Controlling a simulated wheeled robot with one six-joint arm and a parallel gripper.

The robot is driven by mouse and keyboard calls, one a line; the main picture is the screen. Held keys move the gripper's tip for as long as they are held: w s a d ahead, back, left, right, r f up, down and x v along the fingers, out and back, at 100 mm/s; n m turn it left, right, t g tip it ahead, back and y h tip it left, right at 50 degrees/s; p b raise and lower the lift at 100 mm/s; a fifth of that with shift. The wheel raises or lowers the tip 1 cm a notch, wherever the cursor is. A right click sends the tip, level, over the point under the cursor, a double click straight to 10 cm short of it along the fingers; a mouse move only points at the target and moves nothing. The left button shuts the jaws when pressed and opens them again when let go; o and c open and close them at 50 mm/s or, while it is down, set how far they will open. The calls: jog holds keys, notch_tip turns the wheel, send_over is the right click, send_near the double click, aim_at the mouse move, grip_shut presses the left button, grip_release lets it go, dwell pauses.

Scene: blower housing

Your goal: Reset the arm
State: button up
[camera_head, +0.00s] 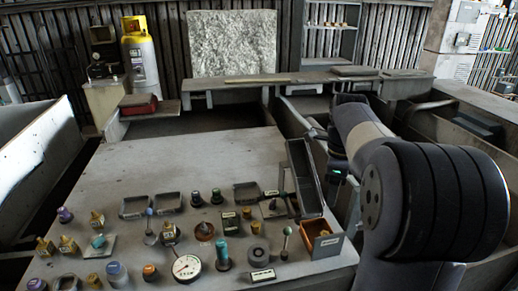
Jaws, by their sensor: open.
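My arm rises at the right of the head view, with a large dark ribbed joint in front and a grey link behind it. My gripper (343,190) hangs at the left side of the arm, beyond the right edge of the grey table (200,160). It is small and dark here, partly hidden behind the arm, and its jaws are open. I see nothing held in it. It is apart from the tilted open grey box (305,178) at the table's right edge.
Small parts, knobs and trays crowd the table's front half, including a white dial gauge (186,267) and an orange box (322,240). The table's back half is clear. A bench (300,78), a yellow-topped cylinder (140,55) and a pale rough panel (232,43) stand behind.

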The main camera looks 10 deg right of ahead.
notch_tip(320, 180, down, 8)
jog(key=shift+f, duration=0.25)
jog(key=shift+r+p, duration=0.15)
jog(key=shift+p, duration=0.35)
jog(key=shift+r+p, duration=1.5)
jog(key=shift+r, duration=0.35)
jog(key=shift+f, duration=0.1)
